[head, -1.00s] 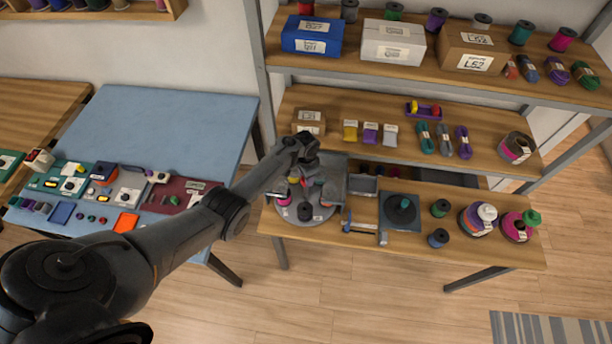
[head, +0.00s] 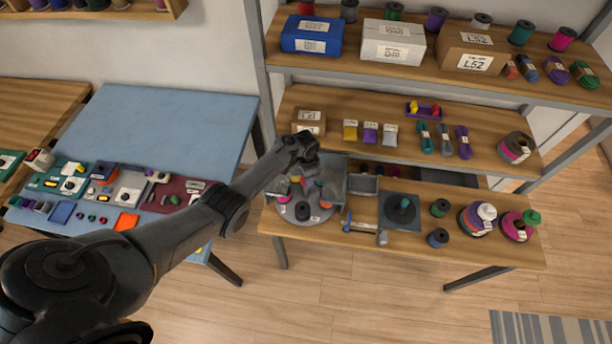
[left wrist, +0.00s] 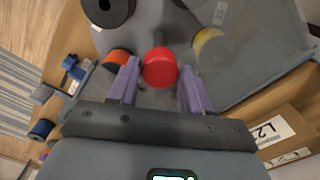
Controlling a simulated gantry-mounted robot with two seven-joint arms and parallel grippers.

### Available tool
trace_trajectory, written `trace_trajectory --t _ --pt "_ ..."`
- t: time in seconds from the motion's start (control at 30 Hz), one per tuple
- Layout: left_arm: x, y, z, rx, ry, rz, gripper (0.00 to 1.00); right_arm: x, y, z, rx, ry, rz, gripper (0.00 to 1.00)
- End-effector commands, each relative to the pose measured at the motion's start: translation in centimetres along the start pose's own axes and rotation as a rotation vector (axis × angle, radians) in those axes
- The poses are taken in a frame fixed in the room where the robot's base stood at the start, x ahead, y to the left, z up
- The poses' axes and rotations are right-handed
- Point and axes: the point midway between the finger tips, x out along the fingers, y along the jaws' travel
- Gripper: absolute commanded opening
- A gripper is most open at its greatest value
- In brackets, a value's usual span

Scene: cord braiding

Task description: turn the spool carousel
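The round grey spool carousel (head: 322,219) stands on the lower wooden shelf in the head view. It carries several spools, among them a black one (head: 302,211), a magenta one (head: 283,198) and an orange one (head: 326,203). My left gripper (left wrist: 158,70) points down over the carousel; in the head view my wrist hides part of it. In the left wrist view its two purple fingers stand apart, one on each side of a red round top (left wrist: 160,67). Narrow gaps seem to show beside it; contact is not visible. My right gripper is not in view.
Right of the carousel stand a grey tray (head: 363,184), a blue-handled tool (head: 356,228) and a dark square base with a round spindle (head: 402,209). Spool stacks (head: 478,218) stand further right. An upper shelf with boxes (head: 393,43) is above and behind.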

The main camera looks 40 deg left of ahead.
Motion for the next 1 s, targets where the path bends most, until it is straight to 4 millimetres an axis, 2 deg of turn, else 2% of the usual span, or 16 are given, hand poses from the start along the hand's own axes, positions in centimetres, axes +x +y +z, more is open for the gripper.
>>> trace_trajectory --t 0.03,0.1,0.13,0.47,0.67,1.0 --pt "0.0 0.0 0.0 0.0 -0.001 0.0 0.57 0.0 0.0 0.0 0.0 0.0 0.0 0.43" --pt "0.0 0.0 0.0 0.0 -0.001 0.0 0.68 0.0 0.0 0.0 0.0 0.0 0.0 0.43" --pt "0.0 0.0 0.0 0.0 -0.001 0.0 0.69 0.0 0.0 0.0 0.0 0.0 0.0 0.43" --pt "-0.3 0.0 0.0 0.0 0.0 0.0 0.69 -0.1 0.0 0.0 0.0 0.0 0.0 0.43" --pt "-2.6 0.0 -0.1 0.0 0.002 0.0 0.69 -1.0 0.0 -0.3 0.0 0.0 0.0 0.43" --pt "-8.2 0.0 0.0 -0.001 0.002 0.0 0.69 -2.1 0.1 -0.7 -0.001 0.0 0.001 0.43"
